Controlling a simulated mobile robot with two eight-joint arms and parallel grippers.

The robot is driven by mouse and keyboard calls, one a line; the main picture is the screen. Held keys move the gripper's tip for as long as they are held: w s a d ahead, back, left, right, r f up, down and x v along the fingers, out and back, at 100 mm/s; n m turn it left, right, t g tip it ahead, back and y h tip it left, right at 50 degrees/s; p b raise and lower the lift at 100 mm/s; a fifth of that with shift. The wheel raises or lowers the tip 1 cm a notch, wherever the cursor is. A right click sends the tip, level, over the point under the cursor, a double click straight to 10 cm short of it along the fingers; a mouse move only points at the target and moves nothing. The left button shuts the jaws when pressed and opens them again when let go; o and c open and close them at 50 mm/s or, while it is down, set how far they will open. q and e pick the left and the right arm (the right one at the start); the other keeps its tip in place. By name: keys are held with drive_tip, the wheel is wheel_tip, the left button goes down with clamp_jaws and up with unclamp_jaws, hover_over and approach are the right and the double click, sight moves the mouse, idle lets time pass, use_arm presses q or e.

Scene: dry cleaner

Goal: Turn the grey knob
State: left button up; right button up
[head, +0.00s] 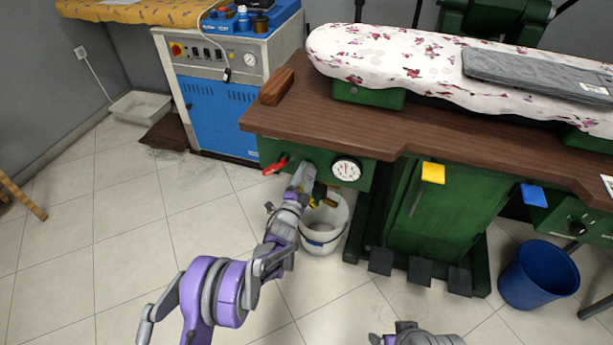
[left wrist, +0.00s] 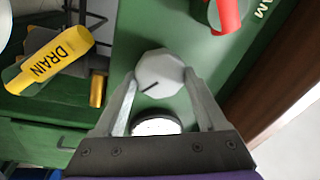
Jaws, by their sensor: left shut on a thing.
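The grey knob (left wrist: 158,72) is faceted, with a dark pointer line running toward the lower left in the left wrist view. It sits on the green front panel of the ironing table, with the dial gauge (head: 346,170) to its right in the head view. My left gripper (head: 303,176) is at the panel and hides the knob in the head view. In the left wrist view the fingers (left wrist: 160,78) are shut on the knob, one on each side. My right gripper (head: 425,334) shows only partly at the bottom edge of the head view.
A red handle (head: 275,166) is left of the knob. A yellow DRAIN handle (left wrist: 52,58) is close by, below the panel. A white bucket (head: 336,222) stands under the gripper. The brown tabletop (head: 340,122) overhangs above.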

use_arm(q)
drive_tip(key=shift+m, duration=0.7)
drive_tip(key=o, duration=1.3)
drive_tip(key=p+v, duration=0.1)
drive_tip(key=v, duration=0.9)
drive_tip(key=shift+s+a, duration=0.2)
drive_tip(key=shift+s, duration=0.2)
